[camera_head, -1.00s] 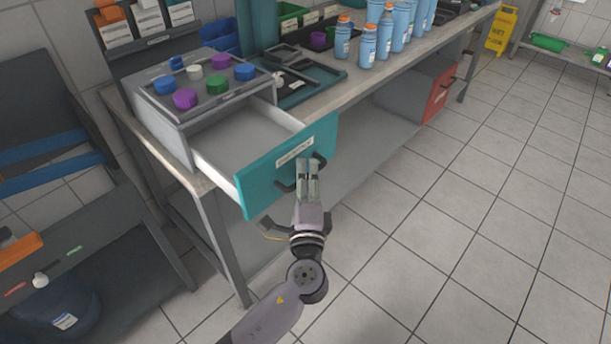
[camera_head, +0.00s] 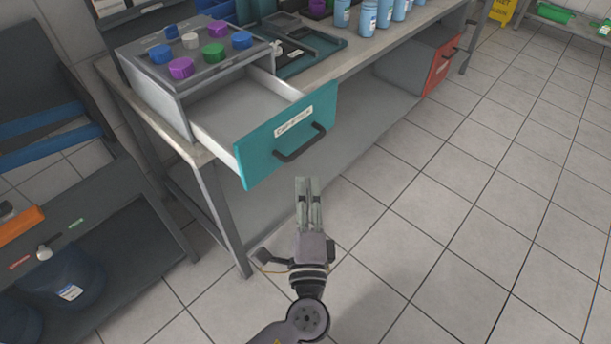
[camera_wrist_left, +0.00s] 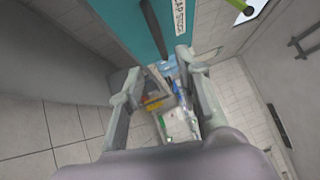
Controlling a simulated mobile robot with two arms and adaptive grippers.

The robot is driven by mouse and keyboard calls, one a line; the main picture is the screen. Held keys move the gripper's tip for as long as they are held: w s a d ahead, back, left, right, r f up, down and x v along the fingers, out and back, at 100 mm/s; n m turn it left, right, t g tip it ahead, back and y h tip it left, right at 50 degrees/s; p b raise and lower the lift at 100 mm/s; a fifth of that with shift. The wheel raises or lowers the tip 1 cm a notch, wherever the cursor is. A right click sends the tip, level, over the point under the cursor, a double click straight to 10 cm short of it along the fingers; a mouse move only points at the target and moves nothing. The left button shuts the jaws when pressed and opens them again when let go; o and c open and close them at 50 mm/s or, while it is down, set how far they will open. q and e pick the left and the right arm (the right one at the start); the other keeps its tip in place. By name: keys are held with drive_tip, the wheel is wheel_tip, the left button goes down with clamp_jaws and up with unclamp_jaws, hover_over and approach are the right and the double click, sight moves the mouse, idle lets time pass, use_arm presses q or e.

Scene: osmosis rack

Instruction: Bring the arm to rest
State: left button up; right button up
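My left gripper (camera_head: 308,184) is in front of the teal-fronted drawer (camera_head: 258,158), below its black handle (camera_head: 300,143) in the head view. The gripper is clear of the handle and holds nothing. In the left wrist view its two fingers (camera_wrist_left: 158,64) stand apart with a gap between them. The teal front (camera_wrist_left: 126,22) and the dark handle (camera_wrist_left: 152,28) show beyond the fingers there. The drawer is pulled out, and the visible part of its inside is empty. My right gripper is in neither view.
The grey cabinet (camera_head: 198,68) with coloured knobs stands on the workbench (camera_head: 313,75). Blue bottles (camera_head: 368,18) stand further along the bench. A red-fronted drawer (camera_head: 441,64) sits under it. A dark rack (camera_head: 110,240) is at left. The tiled floor (camera_head: 470,200) at right is clear.

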use_arm(q)
drive_tip(key=shift+s, duration=0.2)
idle(0.4)
wheel_tip(320, 180, down, 21)
drive_tip(key=a+g+h, duration=0.1)
drive_tip(key=a+g, duration=0.2)
drive_tip(key=g, duration=0.3)
drive_tip(key=s+a+f+n+g+p, duration=0.1)
drive_tip(key=s+a+f+n+g, duration=0.2)
drive_tip(key=f, duration=0.6)
drive_tip(key=s+a+f+n+g, duration=0.1)
drive_tip(key=s+a+f+g, duration=0.1)
drive_tip(key=s+f, duration=0.45)
drive_tip(key=s+a+f+n+g, duration=0.2)
drive_tip(key=s+a+f+n, duration=0.2)
drive_tip(key=s, duration=0.5)
drive_tip(key=s+a+f+n+g+p, duration=0.1)
drive_tip(key=s+a+f+n+g, duration=0.2)
drive_tip(key=s+f, duration=0.5)
drive_tip(key=s+a+f+n+g+h, duration=0.1)
drive_tip(key=s+a+f+n, duration=0.4)
drive_tip(key=s, duration=0.5)
drive_tip(key=shift+f+g, duration=0.7)
